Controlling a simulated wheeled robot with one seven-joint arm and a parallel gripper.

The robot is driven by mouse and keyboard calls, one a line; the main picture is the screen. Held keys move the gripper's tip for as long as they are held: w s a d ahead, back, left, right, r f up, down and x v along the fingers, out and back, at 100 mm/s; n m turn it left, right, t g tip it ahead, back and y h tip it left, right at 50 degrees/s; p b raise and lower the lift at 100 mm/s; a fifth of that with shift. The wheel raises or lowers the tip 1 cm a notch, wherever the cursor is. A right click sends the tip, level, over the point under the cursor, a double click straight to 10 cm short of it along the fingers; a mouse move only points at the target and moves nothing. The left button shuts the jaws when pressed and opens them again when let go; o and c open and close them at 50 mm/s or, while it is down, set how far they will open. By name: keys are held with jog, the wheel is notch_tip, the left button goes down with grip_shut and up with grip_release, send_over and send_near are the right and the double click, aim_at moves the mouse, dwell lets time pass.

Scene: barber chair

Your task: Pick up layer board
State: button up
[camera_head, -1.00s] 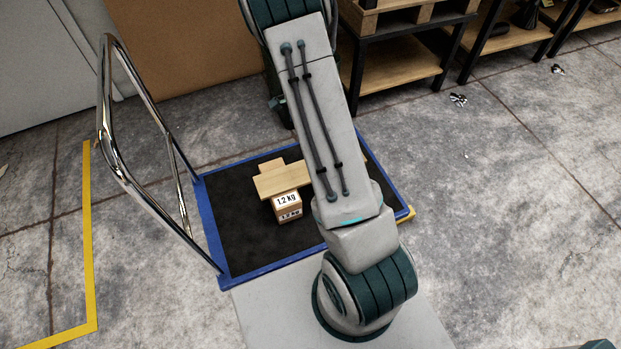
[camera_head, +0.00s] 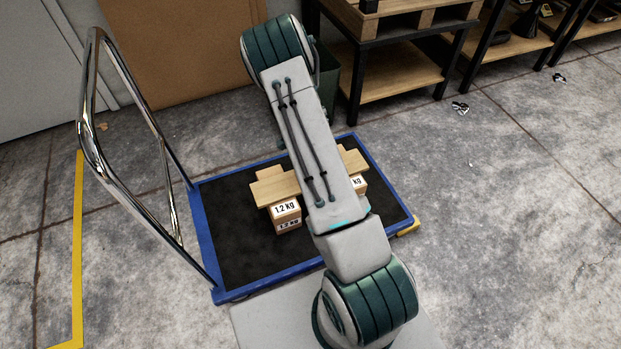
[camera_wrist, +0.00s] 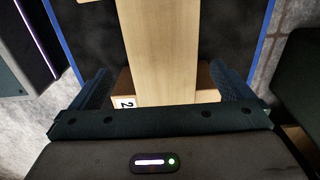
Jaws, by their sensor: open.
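The layer board is a pale wooden plank (camera_head: 273,191) lying across small labelled boxes on the cart; my arm hides its middle in the head view. In the wrist view the board (camera_wrist: 158,45) runs up the middle of the picture. My gripper (camera_wrist: 162,90) is open, with one finger to each side of the board and a gap on both sides. I cannot tell its exact height above the board. My arm hides the gripper in the head view. A box marked 1.2 kg (camera_head: 286,214) stands under the board's left part, and another box (camera_head: 360,184) under its right part.
The blue-edged black platform cart (camera_head: 228,256) has bare room around the boxes. Its chrome handle (camera_head: 92,130) rises at the left. A dark-framed wooden shelf (camera_head: 400,70) stands behind, and a brown panel (camera_head: 170,50) leans at the back left.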

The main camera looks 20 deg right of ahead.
notch_tip(320, 180, down, 5)
jog(key=shift+w+f+b, duration=0.1)
jog(key=shift+w+b, duration=0.05)
jog(key=shift+b, duration=1)
jog(key=c, duration=1)
jog(key=shift+o, duration=0.2)
jog(key=shift+r, duration=0.3)
